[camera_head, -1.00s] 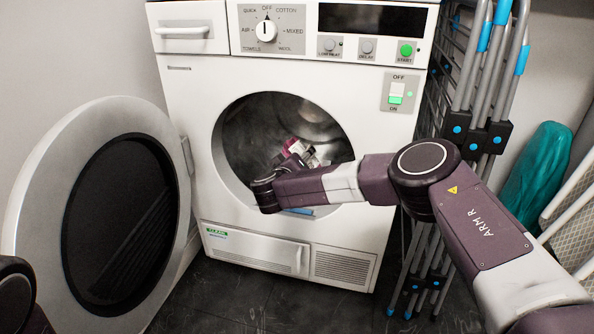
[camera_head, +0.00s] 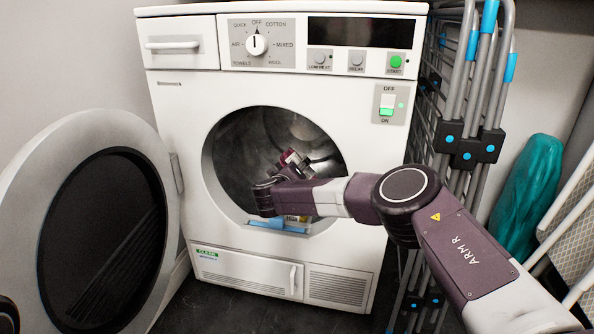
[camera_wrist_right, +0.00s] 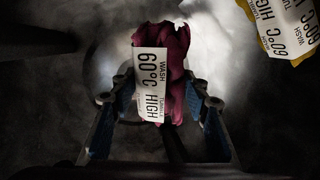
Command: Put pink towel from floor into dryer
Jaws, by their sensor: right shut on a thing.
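The white dryer (camera_head: 170,120) stands ahead with its round door (camera_head: 65,150) swung open to the left. My right arm reaches into the drum opening. My right gripper (camera_wrist_right: 160,92) is shut on the dark pink towel (camera_wrist_right: 178,42), which hangs between its fingers in the right wrist view. A white "60°C HIGH" label (camera_wrist_right: 150,85) lies over the towel. In the head view only a small part of the towel and gripper shows inside the drum, partly hidden by my wrist. My left gripper is out of view.
A yellow-edged item with a white label (camera_wrist_right: 285,25) shows at the upper right of the right wrist view. A folded drying rack (camera_head: 465,140) and a teal object (camera_head: 530,190) stand right of the dryer.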

